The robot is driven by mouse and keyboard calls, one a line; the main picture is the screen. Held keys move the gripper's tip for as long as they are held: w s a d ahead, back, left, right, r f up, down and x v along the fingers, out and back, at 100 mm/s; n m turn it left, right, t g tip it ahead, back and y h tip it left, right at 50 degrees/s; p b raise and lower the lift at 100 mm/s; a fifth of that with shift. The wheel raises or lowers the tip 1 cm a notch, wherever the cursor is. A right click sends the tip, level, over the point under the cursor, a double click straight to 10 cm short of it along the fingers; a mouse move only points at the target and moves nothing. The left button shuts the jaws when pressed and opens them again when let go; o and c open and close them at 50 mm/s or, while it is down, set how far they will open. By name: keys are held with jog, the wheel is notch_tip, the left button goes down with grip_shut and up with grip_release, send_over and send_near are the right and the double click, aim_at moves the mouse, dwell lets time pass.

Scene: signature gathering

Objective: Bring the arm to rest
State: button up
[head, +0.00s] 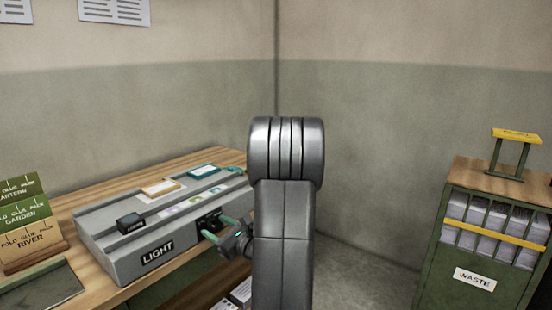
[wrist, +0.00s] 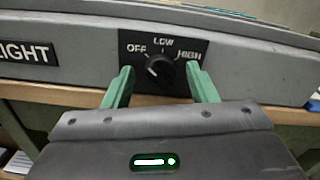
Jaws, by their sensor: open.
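My gripper (wrist: 163,88) is open in the wrist view, its two green fingers on either side of a black rotary knob (wrist: 159,70). The knob sits on a black plate marked OFF, LOW and HIGH, and its white pointer aims up and left toward OFF. I cannot tell whether the fingers touch it. In the head view my gripper (head: 218,230) is at the front of the grey LIGHT console (head: 120,262), partly hidden by my arm. My arm stands upright in the middle of that view.
The console stands on a wooden bench (head: 92,197) along the left wall. Card holders (head: 28,222) marked RIVER and GARDEN stand at the far left. A green WASTE cabinet (head: 446,285) with paper bundles stands at right. Bare floor (head: 370,275) lies between.

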jog(key=m+p, duration=0.2)
jog(key=p, duration=0.1)
jog(key=m+p, duration=0.2)
jog(key=p, duration=0.1)
jog(key=m+p, duration=0.2)
jog(key=p, duration=0.1)
jog(key=shift+r+m, duration=0.25)
jog(key=shift+m, duration=0.15)
jog(key=m+p, duration=0.2)
jog(key=p, duration=0.1)
jog(key=shift+w+m, duration=0.1)
jog(key=shift+m, duration=0.2)
jog(key=shift+d+f+m+p, duration=0.1)
jog(key=shift+f+m+p, duration=0.15)
jog(key=shift+m+p, duration=0.65)
